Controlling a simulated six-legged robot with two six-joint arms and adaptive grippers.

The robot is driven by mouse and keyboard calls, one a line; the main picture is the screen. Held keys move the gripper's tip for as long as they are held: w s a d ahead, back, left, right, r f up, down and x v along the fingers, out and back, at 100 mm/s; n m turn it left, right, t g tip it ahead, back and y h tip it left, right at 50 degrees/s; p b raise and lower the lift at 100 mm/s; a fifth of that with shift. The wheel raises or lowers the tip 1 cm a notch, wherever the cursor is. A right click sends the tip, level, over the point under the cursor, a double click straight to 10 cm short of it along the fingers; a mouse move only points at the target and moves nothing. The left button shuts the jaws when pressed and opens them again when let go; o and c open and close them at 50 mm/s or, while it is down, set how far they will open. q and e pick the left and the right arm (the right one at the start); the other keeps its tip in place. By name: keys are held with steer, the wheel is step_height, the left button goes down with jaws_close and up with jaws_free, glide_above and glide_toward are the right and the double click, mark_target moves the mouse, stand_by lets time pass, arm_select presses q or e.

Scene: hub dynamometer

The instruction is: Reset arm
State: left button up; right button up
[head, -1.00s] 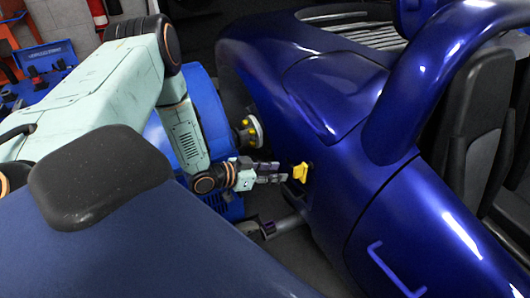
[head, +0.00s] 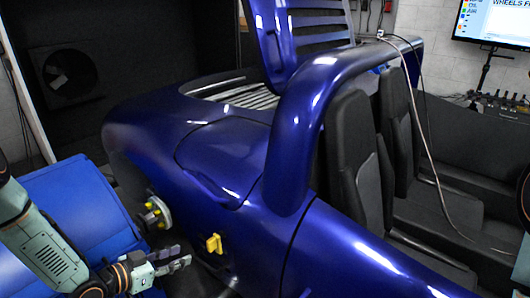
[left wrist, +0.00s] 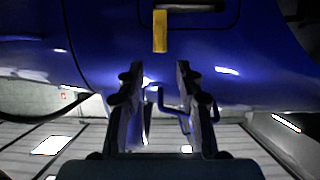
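My left gripper (head: 184,254) reaches in from the lower left of the head view, beside the blue car body (head: 230,185). In the left wrist view its two fingers (left wrist: 157,72) stand apart with nothing held between them. A yellow handle (head: 214,243) sits on the car's side just beyond the fingertips, with a small gap in the head view. The yellow handle (left wrist: 160,30) also shows in the left wrist view, above and beyond the fingertips. My right gripper is not in view.
A wheel hub with a yellow-marked flange (head: 153,214) stands between the car and a blue dynamometer housing (head: 75,215). Black seats (head: 350,155) are in the open cockpit. A monitor (head: 495,22) hangs at the back right. A cable (head: 430,130) trails over the car.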

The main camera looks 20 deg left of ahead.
arm_select(q)
steer(key=s+d+f+n+g+y, duration=0.3)
steer(key=s+d+f+n+g, duration=0.4)
steer(key=s, duration=0.3)
steer(key=s+d+m+g+y, duration=0.1)
steer(key=s+d+g, duration=0.1)
steer(key=s, duration=0.7)
steer(key=s+d+m+g+y, duration=0.1)
steer(key=s+d+g, duration=0.2)
steer(key=s+d, duration=0.2)
steer(key=s, duration=0.3)
steer(key=shift+s, duration=0.35)
